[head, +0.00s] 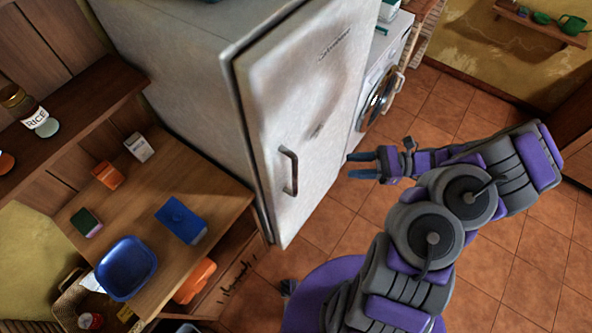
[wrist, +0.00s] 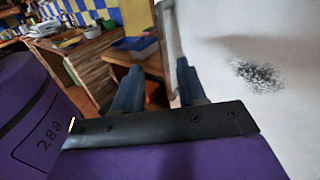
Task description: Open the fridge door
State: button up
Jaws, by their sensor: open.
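The white fridge (head: 185,75) stands at the upper middle of the head view. Its door (head: 305,100) looks closed, with a dark seam along its left edge. A dark vertical handle (head: 289,172) sits on the lower left part of the door. My gripper (head: 352,166) is open and empty, to the right of the handle and apart from it, fingers pointing left. In the wrist view, my gripper's two blue fingers (wrist: 158,82) are spread. The white door surface (wrist: 225,40) with a dark scuff fills the right side there.
A wooden counter (head: 228,192) left of the fridge holds a blue tray (head: 126,268), a blue box (head: 181,220) and small packages. A washing machine (head: 379,88) stands right of the fridge. Free tiled floor (head: 525,225) lies to the right. A shelf (head: 75,130) holds a jar.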

aim_at(295, 167)
jog(key=shift+m+t, duration=0.3)
jog(key=shift+m, duration=0.1)
jog(key=a, duration=0.5)
jog(key=a+b, duration=0.1)
jog(key=a, duration=0.5)
jog(key=w+a+f, duration=0.1)
jog(key=a, duration=0.4)
jog(key=shift+a+b, duration=0.35)
jog(key=shift+b, duration=0.05)
jog(key=shift+c, duration=0.5)
grip_shut()
